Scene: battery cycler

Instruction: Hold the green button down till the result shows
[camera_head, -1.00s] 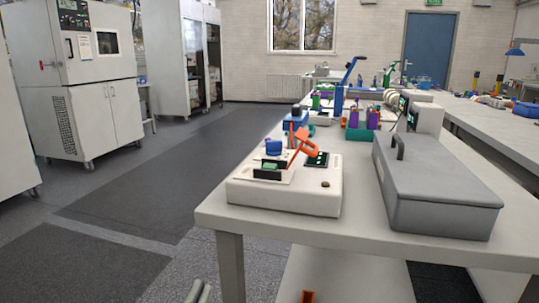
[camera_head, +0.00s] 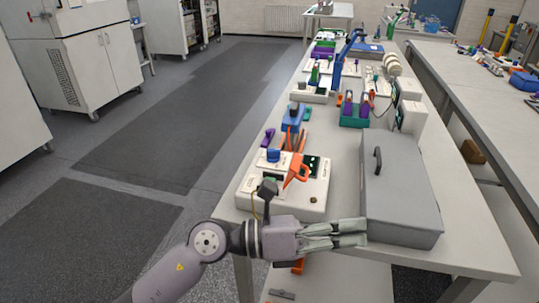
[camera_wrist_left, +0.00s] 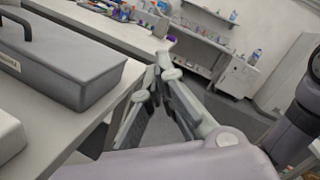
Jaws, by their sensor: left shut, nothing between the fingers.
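The white tester (camera_head: 314,207) sits on the near left end of the bench. It has a small display with green marks (camera_head: 312,165), an orange lever clamp (camera_head: 297,170) and a blue part (camera_head: 273,155) on top. I cannot clearly make out a green button; a small round spot (camera_head: 313,199) shows near its front right. My left gripper (camera_head: 364,232) is shut and empty, stretched to the right in front of the tester and apart from it. Its fingers also show in the left wrist view (camera_wrist_left: 160,72). My left wrist hides part of the tester's front edge. My right gripper is out of view.
A grey lidded box (camera_head: 400,195) with a black handle stands right of the tester, close to my left fingertips. It also shows in the left wrist view (camera_wrist_left: 60,55). A green rack with purple cells (camera_head: 354,120) stands farther back. Floor at left is clear.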

